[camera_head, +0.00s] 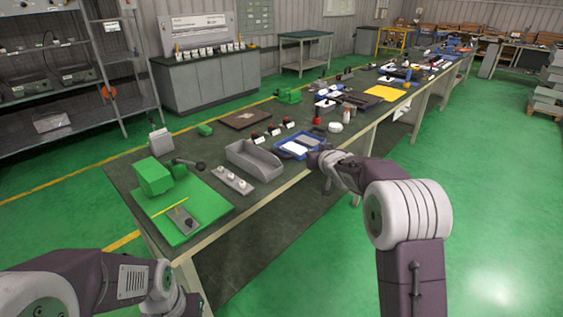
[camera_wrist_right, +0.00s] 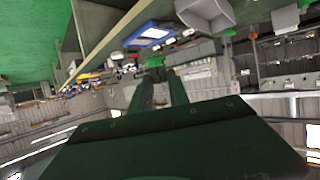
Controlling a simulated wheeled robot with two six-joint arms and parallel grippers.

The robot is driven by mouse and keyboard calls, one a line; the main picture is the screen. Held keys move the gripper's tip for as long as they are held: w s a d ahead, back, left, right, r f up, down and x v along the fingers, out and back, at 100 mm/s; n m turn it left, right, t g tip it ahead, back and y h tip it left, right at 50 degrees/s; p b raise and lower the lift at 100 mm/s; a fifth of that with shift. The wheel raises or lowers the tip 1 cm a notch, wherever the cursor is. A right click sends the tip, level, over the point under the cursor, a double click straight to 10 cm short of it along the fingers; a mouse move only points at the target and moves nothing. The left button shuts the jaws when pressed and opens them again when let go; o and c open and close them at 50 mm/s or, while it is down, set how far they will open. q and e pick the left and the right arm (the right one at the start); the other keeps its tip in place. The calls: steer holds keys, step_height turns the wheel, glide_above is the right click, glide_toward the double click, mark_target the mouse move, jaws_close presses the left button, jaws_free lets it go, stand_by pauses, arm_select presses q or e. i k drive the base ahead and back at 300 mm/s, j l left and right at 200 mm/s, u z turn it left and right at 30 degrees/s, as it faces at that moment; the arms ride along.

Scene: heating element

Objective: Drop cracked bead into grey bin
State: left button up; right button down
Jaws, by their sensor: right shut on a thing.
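The grey bin (camera_head: 255,160) is an open, sloped tray on the dark bench, left of my right gripper; it also shows at the top of the right wrist view (camera_wrist_right: 205,12). My right gripper (camera_head: 325,162) is over the bench's front edge beside the blue-framed tray. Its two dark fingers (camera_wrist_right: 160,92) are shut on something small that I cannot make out. A grey strip with small white pieces (camera_head: 232,180) lies left of the bin. I cannot identify a cracked bead in either view. My left gripper (camera_head: 188,303) is at the bottom left, mostly hidden, off the bench.
A green fixture (camera_head: 155,178) on a green plate stands at the bench's near left end. A blue-framed tray (camera_head: 298,148) sits right of the bin. Red-topped pieces (camera_head: 271,131) and a dark board (camera_head: 245,119) lie behind. The bin's open top is clear.

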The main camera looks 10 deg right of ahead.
mark_target(258, 164)
steer(key=i+j, duration=0.25)
steer(key=j, duration=0.15)
steer(key=i+j, duration=0.25)
steer(key=j, duration=0.2)
steer(key=i+j, duration=0.25)
steer(key=j, duration=0.15)
steer(key=i+j, duration=0.25)
steer(key=j, duration=0.2)
